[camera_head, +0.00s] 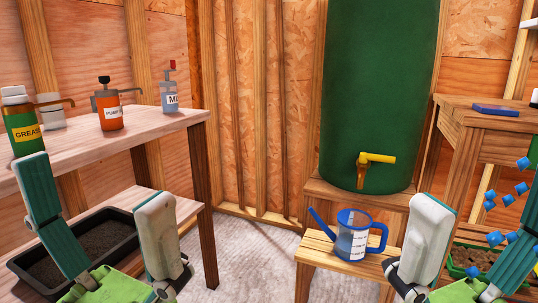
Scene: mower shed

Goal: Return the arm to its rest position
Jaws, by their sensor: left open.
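My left gripper (96,182) is at the lower left, its teal finger and pale finger spread wide with nothing between them. It overlaps the front of the workbench in the picture. My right gripper (482,190) is at the lower right. Its pale finger and teal finger also stand apart, and the teal one is partly cut off by the right edge. I see no object held in it. Both grippers have their fingers pointing up, and my arms behind them are mostly below the frame.
The wooden workbench (90,143) carries a grease bottle (22,125), orange pump bottle (109,113) and MIX bottle (170,98). A blue-handled jug (352,240) stands under the green barrel's (380,70) yellow tap (375,158). Blue diamond-shaped pieces (522,164) show near my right gripper. Floor shows centre-left.

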